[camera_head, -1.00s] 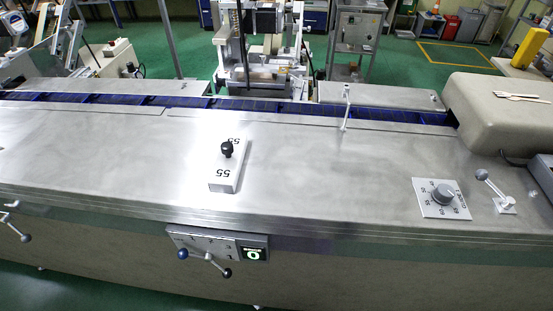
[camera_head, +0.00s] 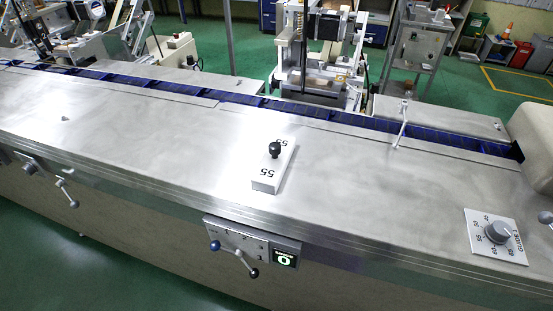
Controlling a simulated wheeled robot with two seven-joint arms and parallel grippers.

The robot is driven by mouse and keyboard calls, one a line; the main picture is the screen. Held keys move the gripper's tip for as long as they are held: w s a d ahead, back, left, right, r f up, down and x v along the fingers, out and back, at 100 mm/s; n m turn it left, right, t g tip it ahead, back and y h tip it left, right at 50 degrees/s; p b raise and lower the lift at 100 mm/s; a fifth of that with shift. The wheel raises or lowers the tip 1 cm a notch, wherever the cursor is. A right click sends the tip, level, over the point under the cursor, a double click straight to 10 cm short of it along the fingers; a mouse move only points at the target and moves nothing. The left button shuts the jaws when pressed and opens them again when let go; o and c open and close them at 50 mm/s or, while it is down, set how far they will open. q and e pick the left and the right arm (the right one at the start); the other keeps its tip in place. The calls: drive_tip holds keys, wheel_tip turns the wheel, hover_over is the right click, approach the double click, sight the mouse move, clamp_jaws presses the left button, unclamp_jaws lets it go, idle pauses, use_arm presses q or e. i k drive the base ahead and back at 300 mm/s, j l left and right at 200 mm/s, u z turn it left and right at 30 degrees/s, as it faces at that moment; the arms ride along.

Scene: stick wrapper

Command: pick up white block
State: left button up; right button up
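The white block (camera_head: 267,180) lies flat on the steel top of the machine, near the middle of the head view. Nothing touches or covers the block. Neither of my grippers shows in the head view.
A blue conveyor channel (camera_head: 262,102) runs along the back of the steel top (camera_head: 150,150). A thin upright lever (camera_head: 400,125) and a dial plate (camera_head: 496,236) are to the right. A control panel with a lever (camera_head: 235,245) is on the front face. Steel around the block is clear.

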sight(267, 179)
drive_tip(key=j+z, duration=0.85)
drive_tip(key=k+j+z, duration=0.1)
drive_tip(key=j+z, duration=0.3)
drive_tip(key=j, duration=0.15)
drive_tip(key=k+j+z, duration=0.2)
drive_tip(key=j+z, duration=0.2)
